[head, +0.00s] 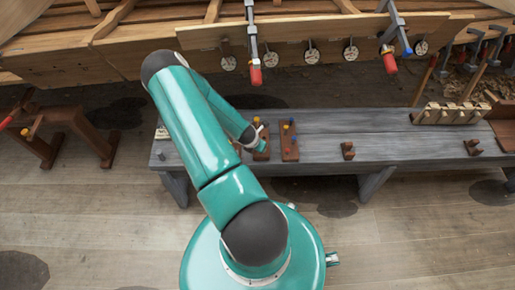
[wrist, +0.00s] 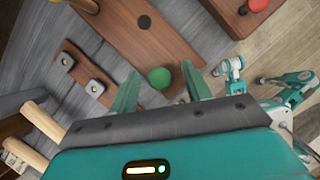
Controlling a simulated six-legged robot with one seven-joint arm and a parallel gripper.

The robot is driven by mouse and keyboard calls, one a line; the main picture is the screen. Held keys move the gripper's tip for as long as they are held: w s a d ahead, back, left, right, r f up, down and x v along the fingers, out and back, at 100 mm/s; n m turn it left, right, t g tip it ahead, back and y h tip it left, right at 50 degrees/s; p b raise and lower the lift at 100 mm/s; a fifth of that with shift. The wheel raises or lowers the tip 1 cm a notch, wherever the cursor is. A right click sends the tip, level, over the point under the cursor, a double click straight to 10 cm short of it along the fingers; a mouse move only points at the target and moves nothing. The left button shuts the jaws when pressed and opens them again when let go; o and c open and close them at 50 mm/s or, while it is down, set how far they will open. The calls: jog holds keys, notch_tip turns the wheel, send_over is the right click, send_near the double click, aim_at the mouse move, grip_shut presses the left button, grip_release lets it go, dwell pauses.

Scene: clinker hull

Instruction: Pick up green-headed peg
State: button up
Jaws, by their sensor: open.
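The green-headed peg (wrist: 160,78) shows in the wrist view as a round green head near the end of a brown wooden block (wrist: 165,35). My gripper (wrist: 159,70) is open, with one teal finger on each side of the green head. The head appears between the fingers in the picture. I cannot tell whether either finger touches it or how deep it sits between them. The peg's shaft is hidden. In the head view my gripper (head: 258,142) is down at the brown blocks on the grey bench, and the green head cannot be made out there.
The grey bench (head: 325,125) runs across the head view. A second brown block (head: 290,148) with blue- and yellow-headed pegs stands to the right. A red-headed peg (wrist: 257,5) and a dark strip with metal fittings (wrist: 85,72) lie nearby in the wrist view.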

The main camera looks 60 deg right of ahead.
jog(key=shift+d+f, duration=0.15)
jog(key=shift+f, duration=0.25)
jog(key=c, duration=1.1)
jog(key=shift+o, duration=0.2)
jog(key=shift+r, duration=0.15)
